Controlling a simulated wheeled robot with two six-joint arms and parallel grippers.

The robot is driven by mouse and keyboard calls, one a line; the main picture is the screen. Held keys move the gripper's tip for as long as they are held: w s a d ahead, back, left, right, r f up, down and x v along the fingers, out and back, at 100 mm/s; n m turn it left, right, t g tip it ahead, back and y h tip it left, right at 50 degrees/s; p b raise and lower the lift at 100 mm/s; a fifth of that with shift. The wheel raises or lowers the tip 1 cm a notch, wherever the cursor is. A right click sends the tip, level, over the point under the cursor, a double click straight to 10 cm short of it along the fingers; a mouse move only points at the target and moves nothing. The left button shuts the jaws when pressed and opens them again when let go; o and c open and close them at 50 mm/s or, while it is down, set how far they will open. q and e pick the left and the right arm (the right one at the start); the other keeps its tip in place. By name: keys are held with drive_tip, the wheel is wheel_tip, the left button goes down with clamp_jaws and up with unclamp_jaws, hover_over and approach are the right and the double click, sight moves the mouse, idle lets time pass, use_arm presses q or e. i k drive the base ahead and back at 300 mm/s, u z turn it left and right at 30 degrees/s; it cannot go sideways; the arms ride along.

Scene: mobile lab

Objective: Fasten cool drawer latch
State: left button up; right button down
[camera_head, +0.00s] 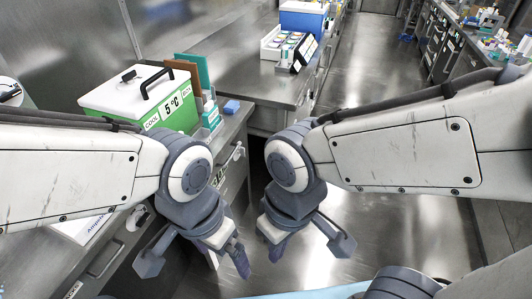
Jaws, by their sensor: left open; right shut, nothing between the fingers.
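The drawers are in the front of the left counter. A drawer front with a bar handle (105,260) shows at the lower left, and a small white latch-like fitting (140,216) sits near its upper right. Another small fitting (237,153) shows on the front farther back. I cannot tell which is the cool drawer latch or whether it is fastened. My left gripper (229,258) is open and empty, pointing down in front of the counter. My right gripper (275,248) is shut and empty, to the right of the left one over the aisle, apart from the drawers.
A white and green cool box (125,95) marked 5 °C stands on the left counter beside upright folders (185,78) and a bottle (210,112). A blue and white box (302,16) stands farther back. The aisle floor (370,70) is clear between the counters.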

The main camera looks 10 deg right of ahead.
sight(242, 151)
drive_tip(key=z, duration=0.05)
drive_tip(key=k, duration=0.45)
drive_tip(key=z, duration=0.75)
drive_tip(key=i, duration=1.35)
drive_tip(key=u, duration=0.1)
